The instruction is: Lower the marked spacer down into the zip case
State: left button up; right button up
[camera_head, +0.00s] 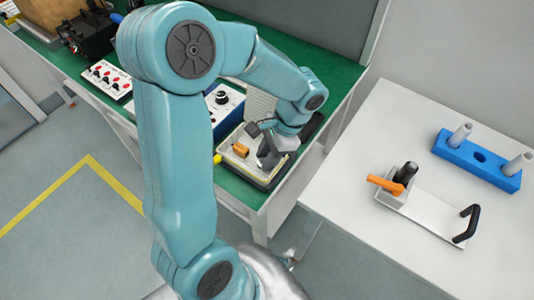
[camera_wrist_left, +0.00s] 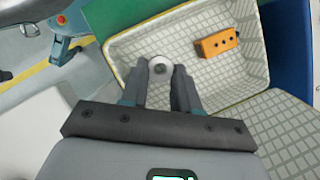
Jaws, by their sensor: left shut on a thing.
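The spacer (camera_wrist_left: 160,65) is a small pale ring with a dark centre hole. My left gripper (camera_wrist_left: 161,72) is shut on it, with a finger on each side. In the left wrist view the spacer shows over the near-left part of the open zip case (camera_wrist_left: 215,82), which has a cream, grid-patterned lining. I cannot tell how high it is above the case floor. In the head view my left gripper (camera_head: 268,158) is at the right part of the case (camera_head: 236,167) and hides the spacer. My right gripper is not in view.
An orange block (camera_wrist_left: 217,43) with dark holes lies in the case; it also shows in the head view (camera_head: 240,150). A blue box with a knob (camera_head: 222,101) stands behind the case. A white table (camera_head: 355,230) at right holds a clamp fixture and a blue block with posts.

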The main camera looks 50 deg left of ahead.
pick_arm(q)
jog(key=shift+f, duration=0.1)
dwell(0.5)
jog(key=o, duration=1.1)
jog(key=p+v, duration=0.3)
jog(key=v, duration=1.3)
jog(key=shift+w+a, duration=0.1)
jog(key=shift+w, duration=0.05)
jog(key=shift+r, duration=0.2)
jog(key=shift+f+p, duration=0.1)
jog(key=shift+p, duration=0.5)
